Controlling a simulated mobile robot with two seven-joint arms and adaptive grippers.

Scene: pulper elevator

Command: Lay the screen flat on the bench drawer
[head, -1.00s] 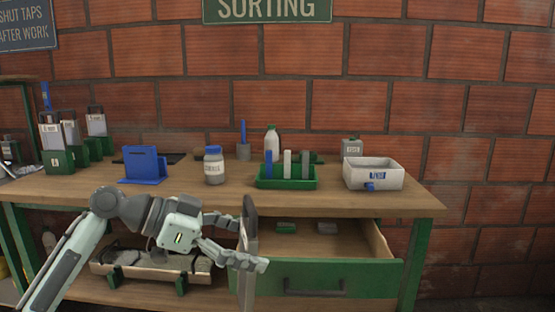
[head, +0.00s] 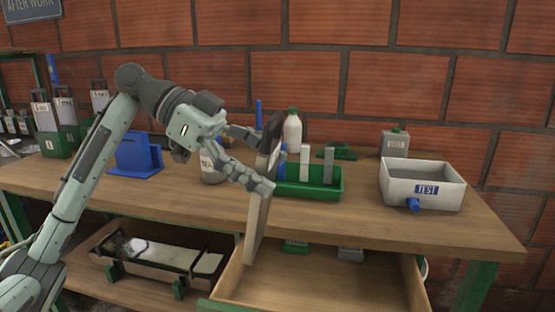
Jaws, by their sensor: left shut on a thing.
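My left gripper (head: 264,160) is shut on the screen (head: 257,220), a thin framed panel seen nearly edge-on. The screen is held upright. Its upper part is in front of the bench top, and its lower end shows at the left side of the open drawer (head: 345,286). I cannot tell whether it touches the drawer or the bench edge. The drawer is pulled out under the bench top (head: 400,228), with a pale wooden inside. My right gripper is not in view.
A green rack (head: 318,190) with upright sticks stands just behind the screen. A jar (head: 212,168) is partly hidden by my gripper. A white TEST box (head: 422,184) stands at the right. Small green (head: 296,246) and grey (head: 350,254) blocks lie at the drawer's back; its front floor is clear.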

